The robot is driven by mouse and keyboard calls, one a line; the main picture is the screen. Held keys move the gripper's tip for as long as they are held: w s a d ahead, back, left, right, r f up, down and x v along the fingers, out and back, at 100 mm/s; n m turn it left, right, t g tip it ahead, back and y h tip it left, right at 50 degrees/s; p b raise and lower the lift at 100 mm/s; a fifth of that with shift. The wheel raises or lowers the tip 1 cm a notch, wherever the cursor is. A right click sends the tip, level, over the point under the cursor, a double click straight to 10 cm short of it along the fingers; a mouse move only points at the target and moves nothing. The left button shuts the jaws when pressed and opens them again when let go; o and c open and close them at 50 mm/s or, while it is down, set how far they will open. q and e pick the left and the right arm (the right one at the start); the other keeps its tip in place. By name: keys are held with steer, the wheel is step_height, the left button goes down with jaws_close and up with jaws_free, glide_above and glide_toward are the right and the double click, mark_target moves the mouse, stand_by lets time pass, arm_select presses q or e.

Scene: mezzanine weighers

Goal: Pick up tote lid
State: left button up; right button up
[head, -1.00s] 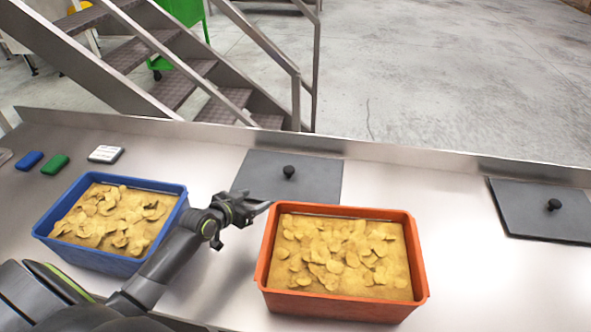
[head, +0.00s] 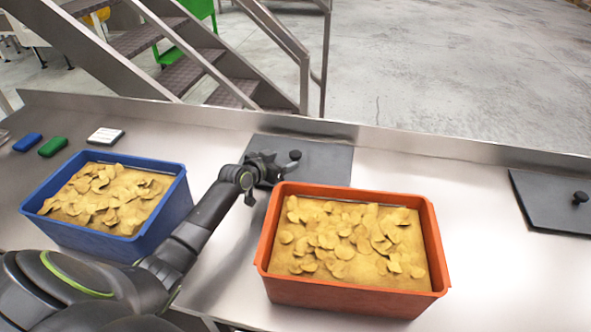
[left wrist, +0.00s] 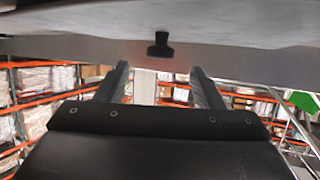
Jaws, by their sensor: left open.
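A flat dark grey tote lid (head: 325,165) lies on the steel table behind the orange tote. Its small black knob (head: 295,155) stands up near the lid's middle. My left gripper (head: 275,168) is open over the lid's left part, with its fingers close to the knob. In the left wrist view the knob (left wrist: 159,46) shows ahead, between the two spread fingers of the left gripper (left wrist: 160,70) and apart from them. A second dark lid (head: 550,212) with a knob lies at the far right. My right gripper is not in view.
An orange tote (head: 350,292) of chips stands just in front of the lid. A blue tote (head: 150,235) of chips stands left of my arm. Small blue, green and white items lie at the back left. A raised steel edge (head: 420,146) runs behind. The table between the lids is clear.

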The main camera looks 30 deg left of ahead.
mark_target(296, 153)
arm_select(q)
steer(key=shift+r+b+x, duration=0.2)
steer(key=shift+b+x, duration=1)
steer(key=shift+x, duration=0.2)
steer(key=shift+r+b+x, duration=0.15)
steer(key=shift+b+x, duration=1)
steer(key=shift+x, duration=0.25)
steer(key=shift+w, duration=0.15)
steer(key=shift+r, duration=0.1)
jaws_close()
